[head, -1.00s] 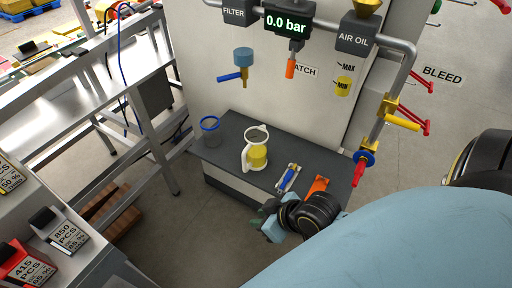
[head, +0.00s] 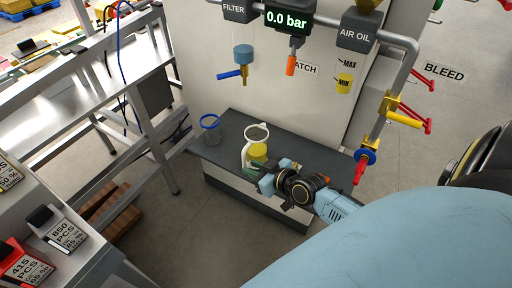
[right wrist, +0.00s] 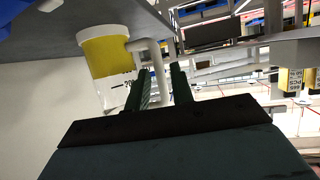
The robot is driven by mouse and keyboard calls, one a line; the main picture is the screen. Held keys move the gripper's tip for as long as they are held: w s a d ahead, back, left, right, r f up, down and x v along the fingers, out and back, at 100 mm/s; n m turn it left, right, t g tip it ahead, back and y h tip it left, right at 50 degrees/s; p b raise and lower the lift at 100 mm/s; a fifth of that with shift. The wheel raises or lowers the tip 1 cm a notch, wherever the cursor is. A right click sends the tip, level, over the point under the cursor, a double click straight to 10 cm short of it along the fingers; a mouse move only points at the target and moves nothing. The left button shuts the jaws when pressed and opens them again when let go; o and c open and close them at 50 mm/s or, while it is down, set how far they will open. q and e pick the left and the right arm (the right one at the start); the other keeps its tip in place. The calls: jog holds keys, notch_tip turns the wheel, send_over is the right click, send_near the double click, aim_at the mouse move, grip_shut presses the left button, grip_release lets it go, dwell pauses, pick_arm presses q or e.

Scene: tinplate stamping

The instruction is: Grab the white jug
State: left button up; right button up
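The white jug (head: 247,153) stands upright on the dark bench top, with yellow liquid inside and its white handle on the near left side. In the right wrist view the jug (right wrist: 105,62) shows at the upper left, its handle seen between the finger lines. My right gripper (head: 250,171) is just in front of the jug at handle height. Its two dark fingers (right wrist: 160,70) are apart, one on each side of the handle in the picture. I cannot tell whether they touch it. My left gripper is not in view.
A clear cup with a blue rim (head: 210,128) stands left of the jug on the dark bench (head: 215,160). An orange item (head: 325,179) lies partly hidden behind my right arm. Pipes with a red-handled valve (head: 362,172) hang at the right.

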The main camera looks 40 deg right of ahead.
jog(key=b+x, duration=0.1)
jog(key=x, duration=0.5)
jog(key=shift+w+f, duration=0.25)
jog(key=shift+w, duration=0.05)
jog(key=shift+d+r, duration=0.1)
grip_shut()
